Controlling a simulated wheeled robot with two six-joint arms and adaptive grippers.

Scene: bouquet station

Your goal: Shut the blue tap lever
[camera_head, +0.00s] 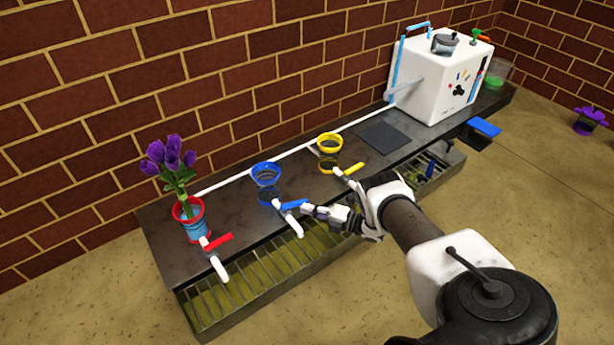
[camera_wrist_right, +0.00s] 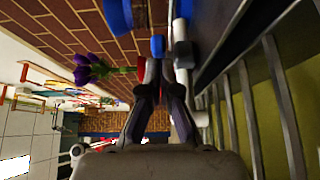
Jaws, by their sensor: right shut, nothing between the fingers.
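The blue tap lever (camera_head: 292,205) sits on a white tap (camera_head: 297,226) at the front edge of the dark bench and points to the right along that edge. My right gripper (camera_head: 307,209) is shut and empty, its fingertips close at the lever's right end. In the right wrist view, the blue lever (camera_wrist_right: 157,45) shows just beyond the closed fingertips (camera_wrist_right: 160,66), beside the white tap pipe (camera_wrist_right: 180,32). I cannot tell whether the fingertips touch the lever. My left gripper is out of view.
A blue-rimmed vase (camera_head: 266,170) stands behind the tap. A red lever (camera_head: 217,242) and purple flowers (camera_head: 172,158) in a red-rimmed vase (camera_head: 188,207) are to the left. A yellow lever (camera_head: 354,169) is to the right. A grated trough (camera_head: 250,279) runs below the taps.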

